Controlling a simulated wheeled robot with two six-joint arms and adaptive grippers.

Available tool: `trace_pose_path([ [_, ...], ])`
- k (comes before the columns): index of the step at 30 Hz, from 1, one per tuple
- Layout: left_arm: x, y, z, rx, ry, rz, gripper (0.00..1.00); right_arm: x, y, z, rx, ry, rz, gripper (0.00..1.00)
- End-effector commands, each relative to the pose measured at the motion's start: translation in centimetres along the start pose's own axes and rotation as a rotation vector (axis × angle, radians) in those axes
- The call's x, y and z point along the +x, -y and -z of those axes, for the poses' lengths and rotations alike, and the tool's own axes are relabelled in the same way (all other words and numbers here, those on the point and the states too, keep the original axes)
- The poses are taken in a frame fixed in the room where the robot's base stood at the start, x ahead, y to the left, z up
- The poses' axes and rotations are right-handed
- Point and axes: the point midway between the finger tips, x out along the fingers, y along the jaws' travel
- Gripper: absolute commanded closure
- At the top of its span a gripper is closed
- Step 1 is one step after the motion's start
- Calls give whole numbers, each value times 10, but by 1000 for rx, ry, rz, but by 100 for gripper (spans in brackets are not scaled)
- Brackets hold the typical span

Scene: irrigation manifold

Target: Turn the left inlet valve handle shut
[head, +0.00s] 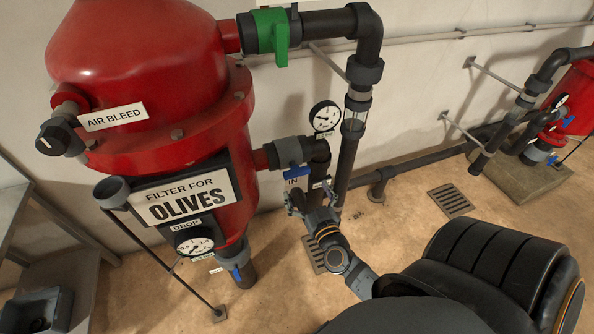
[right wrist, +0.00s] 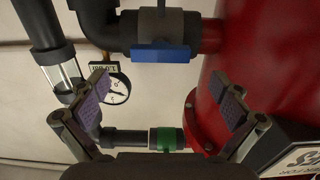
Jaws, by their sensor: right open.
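The left inlet valve (head: 289,152) is a grey body on the pipe at the side of the left red filter (head: 222,120), above an "IN" label. Its blue handle (head: 297,172) shows only partly in the head view. In the right wrist view the blue handle (right wrist: 160,54) is a flat bar lying along the pipe, beyond the fingertips. My right gripper (head: 310,196) is open, below the valve in the head view. In the right wrist view its two fingers (right wrist: 162,95) are spread wide with nothing between them, apart from the handle. My left gripper is out of view.
A pressure gauge (head: 325,116) and a vertical pipe (head: 347,160) stand close by the valve. A green-handled valve (head: 278,36) sits higher on the same filter. A second red filter (head: 575,95) stands at the far right. Open floor lies between.

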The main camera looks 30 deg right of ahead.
Motion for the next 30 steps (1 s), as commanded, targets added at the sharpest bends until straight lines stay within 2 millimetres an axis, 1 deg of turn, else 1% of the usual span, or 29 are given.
trace_pose_path([
  [1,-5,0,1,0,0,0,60,13,0,4,-1,-4,0,0],
  [3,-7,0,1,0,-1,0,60,28,0,3,-1,-3,1,0],
  [6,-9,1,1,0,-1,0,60,47,0,2,-1,-2,1,0],
  [9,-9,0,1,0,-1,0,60,62,0,1,-2,-1,1,0],
  [14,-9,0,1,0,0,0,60,72,0,0,0,1,2,0],
  [21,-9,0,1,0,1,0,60,73,0,0,-1,1,2,0],
  [23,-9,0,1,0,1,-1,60,73,0,0,-1,1,2,7],
  [30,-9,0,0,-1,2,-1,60,73,0,0,-1,1,2,39],
])
